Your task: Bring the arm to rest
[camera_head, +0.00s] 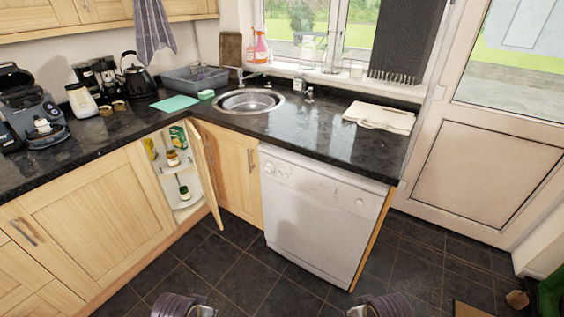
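Parts of my two arms show at the bottom edge, one left of the middle and one right of it, both cut off by the frame. No gripper fingers can be made out on either, and I see nothing held. The arm parts are low, in front of the dark tiled floor (247,285), apart from the cabinets and the white dishwasher (318,215).
A corner cabinet door (208,172) stands open, showing shelves with jars (173,158) and a green box (178,137). The black worktop (310,130) carries a sink (248,101), kettle (138,76), coffee machine (33,105) and folded cloth (380,116). Floor before the dishwasher is clear.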

